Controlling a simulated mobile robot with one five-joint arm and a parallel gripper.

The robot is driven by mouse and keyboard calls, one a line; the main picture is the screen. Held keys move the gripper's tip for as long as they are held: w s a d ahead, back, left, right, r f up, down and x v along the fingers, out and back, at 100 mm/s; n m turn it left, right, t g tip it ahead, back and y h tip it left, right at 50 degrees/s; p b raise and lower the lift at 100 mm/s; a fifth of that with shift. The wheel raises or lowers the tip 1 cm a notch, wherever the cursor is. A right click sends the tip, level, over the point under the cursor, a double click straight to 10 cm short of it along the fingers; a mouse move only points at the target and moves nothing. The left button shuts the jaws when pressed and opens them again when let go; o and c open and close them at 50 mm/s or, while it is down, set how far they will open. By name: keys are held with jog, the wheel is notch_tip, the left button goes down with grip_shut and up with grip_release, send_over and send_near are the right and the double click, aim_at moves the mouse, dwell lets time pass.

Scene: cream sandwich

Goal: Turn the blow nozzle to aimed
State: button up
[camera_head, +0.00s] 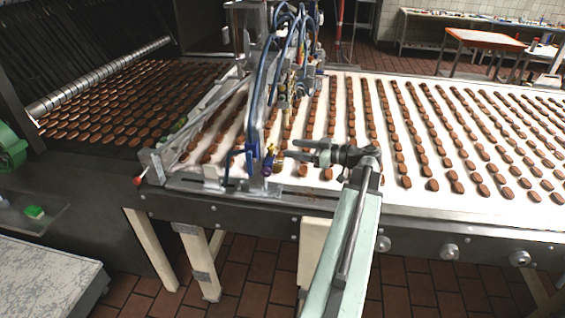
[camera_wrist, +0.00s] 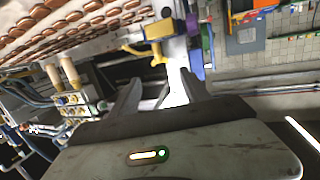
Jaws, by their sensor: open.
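A small brass-yellow and purple fitting (camera_head: 268,160), which looks like the blow nozzle, hangs at the near edge of the conveyor below the blue hoses. In the wrist view a yellow part (camera_wrist: 148,52) lies just beyond the fingers, with a purple ring (camera_wrist: 206,44) to its right. I cannot tell which way the nozzle is aimed. My gripper (camera_head: 290,149) is open, pointing left, its tips a little right of the fitting. In the wrist view my gripper (camera_wrist: 160,88) shows its two fingers spread, with nothing clearly held between them.
A white conveyor (camera_head: 455,140) with rows of brown biscuits runs right. Blue hoses (camera_head: 262,85) and a metal frame rise beside the fitting. A red-knobbed lever (camera_head: 139,180) sticks out at the left. A pale slab-topped table (camera_head: 45,275) stands at lower left. Tiled floor (camera_head: 250,270) shows below.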

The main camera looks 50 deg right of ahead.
aim_at(271, 145)
jog(key=shift+t, duration=0.8)
jog(key=x, duration=0.2)
jog(key=f+b+x, duration=0.1)
jog(key=x, duration=0.2)
jog(key=b+x, duration=0.1)
jog(key=x, duration=0.1)
jog(key=shift+w+a+f, duration=0.15)
jog(key=shift+a, duration=0.05)
jog(key=shift+c, duration=0.3)
